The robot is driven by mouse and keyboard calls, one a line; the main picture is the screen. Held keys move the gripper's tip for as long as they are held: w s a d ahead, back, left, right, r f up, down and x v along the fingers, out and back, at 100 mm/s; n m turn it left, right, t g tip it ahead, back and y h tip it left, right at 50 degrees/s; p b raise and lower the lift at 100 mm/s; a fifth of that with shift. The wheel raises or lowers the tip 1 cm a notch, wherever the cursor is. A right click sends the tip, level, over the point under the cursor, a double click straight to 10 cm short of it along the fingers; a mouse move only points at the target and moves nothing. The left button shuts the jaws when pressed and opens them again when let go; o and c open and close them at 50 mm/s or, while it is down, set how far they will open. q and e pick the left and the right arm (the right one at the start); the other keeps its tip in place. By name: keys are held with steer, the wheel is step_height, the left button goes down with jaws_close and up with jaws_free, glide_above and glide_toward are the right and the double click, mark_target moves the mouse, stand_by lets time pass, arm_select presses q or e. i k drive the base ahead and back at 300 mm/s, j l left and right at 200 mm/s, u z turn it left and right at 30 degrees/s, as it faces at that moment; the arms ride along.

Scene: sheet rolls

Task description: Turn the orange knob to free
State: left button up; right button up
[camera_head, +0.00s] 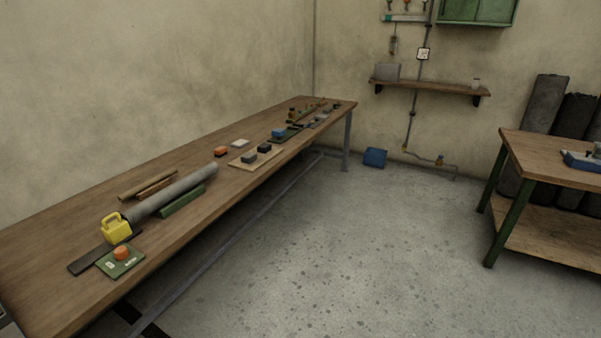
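The orange knob (122,253) sits on a small green plate (113,268) near the front edge of the long wooden bench, at the left of the head view. The plate carries small pale markings, too small to read. Which way the knob is turned cannot be made out. A yellow handled part (115,228) stands just behind the plate, at the near end of a grey roll (178,190). Neither of my grippers is in view.
The long bench (60,225) runs along the left wall, with a dark flat strip (90,258), a green block (182,202) and several small items farther back. A second table (545,152) stands at the right. The concrete floor (330,250) between them is clear.

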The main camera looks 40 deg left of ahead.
mark_target(121, 253)
steer(key=u, duration=2.75)
